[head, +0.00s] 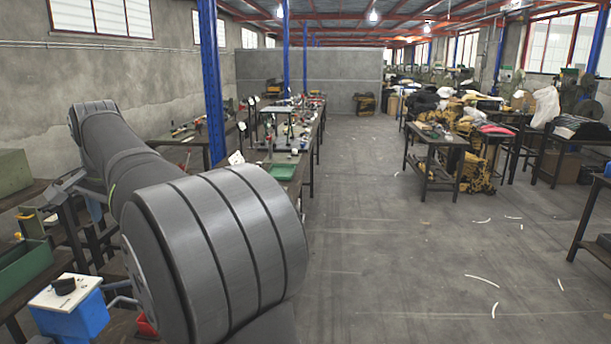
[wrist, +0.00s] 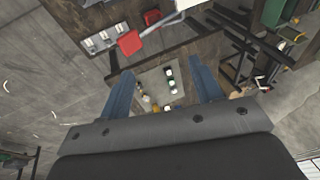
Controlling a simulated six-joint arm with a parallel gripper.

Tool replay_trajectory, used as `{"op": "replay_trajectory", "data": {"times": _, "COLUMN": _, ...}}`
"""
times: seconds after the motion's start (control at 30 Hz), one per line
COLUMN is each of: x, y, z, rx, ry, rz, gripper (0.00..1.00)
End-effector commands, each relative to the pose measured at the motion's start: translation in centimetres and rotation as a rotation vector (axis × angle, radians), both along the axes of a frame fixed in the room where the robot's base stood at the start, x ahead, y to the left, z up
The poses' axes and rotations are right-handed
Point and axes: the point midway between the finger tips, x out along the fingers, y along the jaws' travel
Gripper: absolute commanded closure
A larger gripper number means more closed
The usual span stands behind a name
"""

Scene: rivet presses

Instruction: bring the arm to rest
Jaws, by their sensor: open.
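My gripper (wrist: 163,88) shows in the wrist view. Its two blue fingers stand wide apart, open, with nothing held between them. Beyond the fingers, a grey surface (wrist: 150,82) carries several small dark, white and orange items. They look well below the fingertips. In the head view my grey arm reaches across the left side, and my gripper is out of that view.
Left in the head view are a blue box with a white top (head: 72,306) and a green bin (head: 22,268). A red object (wrist: 130,43) lies on a dark bench in the wrist view. Blue posts (head: 211,80) stand behind my arm. The floor (head: 400,270) at right is mostly clear.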

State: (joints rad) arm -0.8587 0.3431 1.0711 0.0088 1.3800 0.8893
Motion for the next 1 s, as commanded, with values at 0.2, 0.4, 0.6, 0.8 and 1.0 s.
{"op": "replay_trajectory", "data": {"times": 0.2, "x": 2.2, "y": -3.9, "z": -0.9, "rx": -0.03, "ry": -0.002, "rz": -0.006, "gripper": 0.41}}
{"op": "replay_trajectory", "data": {"times": 0.4, "x": 3.9, "y": -7.5, "z": -1.6, "rx": -0.056, "ry": -0.002, "rz": -0.008, "gripper": 0.41}}
{"op": "replay_trajectory", "data": {"times": 0.6, "x": 5.2, "y": -11.2, "z": -2.5, "rx": -0.082, "ry": 0.001, "rz": -0.009, "gripper": 0.41}}
{"op": "replay_trajectory", "data": {"times": 0.8, "x": 4.0, "y": -7.9, "z": -1.9, "rx": -0.062, "ry": -0.002, "rz": 0.001, "gripper": 0.41}}
{"op": "replay_trajectory", "data": {"times": 1.0, "x": 2.4, "y": -4.3, "z": -1.0, "rx": -0.036, "ry": -0.004, "rz": 0.002, "gripper": 0.41}}
